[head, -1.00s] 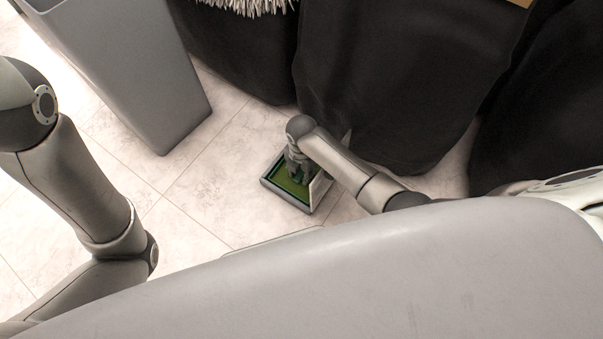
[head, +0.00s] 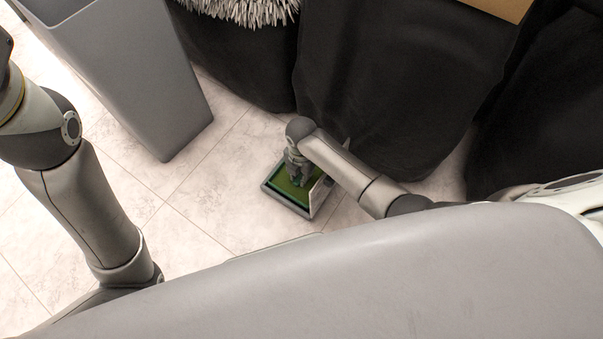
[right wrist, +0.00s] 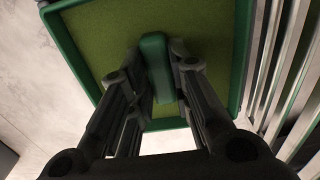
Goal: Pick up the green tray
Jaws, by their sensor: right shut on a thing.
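The green tray (head: 287,188) is low near the floor in the head view, in a grey box-like holder (head: 283,204) with a pale upright side at its right. In the right wrist view the tray (right wrist: 215,35) shows a flat olive base, a raised dark green rim and an upright green handle (right wrist: 154,58). My right gripper (right wrist: 156,75) is shut on this handle, one finger on each side; it also shows from above in the head view (head: 297,178). Whether the tray is clear of the holder I cannot tell. My left gripper is out of view; only its arm shows.
A tall grey bin (head: 130,70) stands on the tiled floor at the upper left. Dark draped shapes (head: 390,90) stand close behind the tray, with a pale fringed thing (head: 245,10) at the top. Bare floor (head: 190,215) lies left of the tray. Grey slats (right wrist: 290,80) run beside the tray's right side.

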